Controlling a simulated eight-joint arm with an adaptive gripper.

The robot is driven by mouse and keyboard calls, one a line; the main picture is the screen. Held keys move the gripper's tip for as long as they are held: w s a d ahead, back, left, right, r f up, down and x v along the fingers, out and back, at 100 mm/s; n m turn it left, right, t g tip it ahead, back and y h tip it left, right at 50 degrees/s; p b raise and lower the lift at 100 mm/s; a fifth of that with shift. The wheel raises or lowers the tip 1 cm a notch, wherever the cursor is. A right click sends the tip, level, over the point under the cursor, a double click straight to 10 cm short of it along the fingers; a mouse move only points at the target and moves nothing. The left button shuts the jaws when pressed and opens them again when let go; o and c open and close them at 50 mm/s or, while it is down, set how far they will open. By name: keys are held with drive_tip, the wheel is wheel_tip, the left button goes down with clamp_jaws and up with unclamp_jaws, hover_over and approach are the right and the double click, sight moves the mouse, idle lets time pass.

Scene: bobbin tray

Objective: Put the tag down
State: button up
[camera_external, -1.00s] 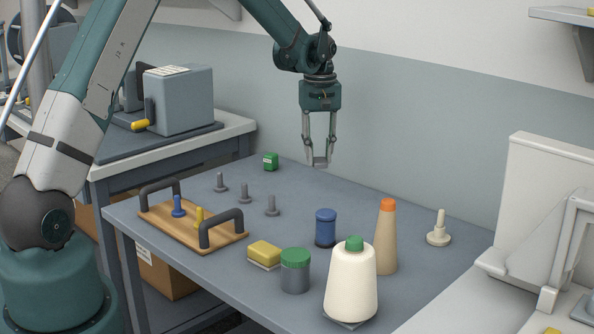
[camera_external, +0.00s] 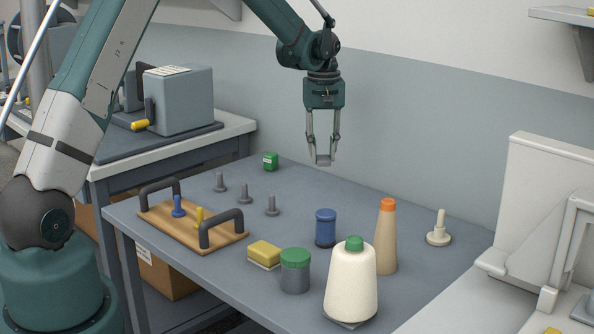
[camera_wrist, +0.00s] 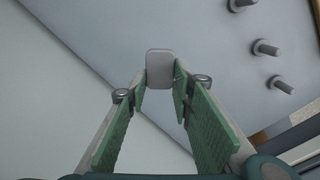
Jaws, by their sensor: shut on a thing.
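My gripper (camera_external: 323,158) is above the back part of the blue-grey table (camera_external: 330,184), pointing down. It is shut on a small flat grey tag (camera_external: 323,160) and holds it clear of the table. In the wrist view the tag (camera_wrist: 160,70) is a pale grey rounded plate between the green-padded fingers of my gripper (camera_wrist: 159,82). Its underside is hidden.
A wooden tray (camera_external: 160,222) with dark handles is at left. A blue bobbin (camera_external: 326,228), tan cone (camera_external: 386,240), white cone (camera_external: 350,285) and cream peg stand (camera_external: 439,232) stand in front.

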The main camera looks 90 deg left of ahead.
drive_tip(key=w+d+m, duration=0.9)
drive_tip(key=w+d, duration=0.4)
drive_tip(key=w, duration=0.1)
drive_tip(key=shift+w+d+r+m, duration=0.15)
drive_tip(key=shift+d+m, duration=0.15)
drive_tip(key=shift+d, duration=0.1)
hover_over(376, 214)
drive_tip(key=shift+f+b, duration=0.4)
drive_tip(key=shift+f, duration=2.75)
drive_tip(key=shift+f, duration=1.85)
drive_tip(key=shift+f+b, duration=0.1)
drive_tip(key=shift+b, duration=0.2)
drive_tip(key=o, duration=0.3)
drive_tip(key=shift+f, duration=0.1)
drive_tip(key=o, duration=0.5)
drive_tip(key=shift+c, duration=0.2)
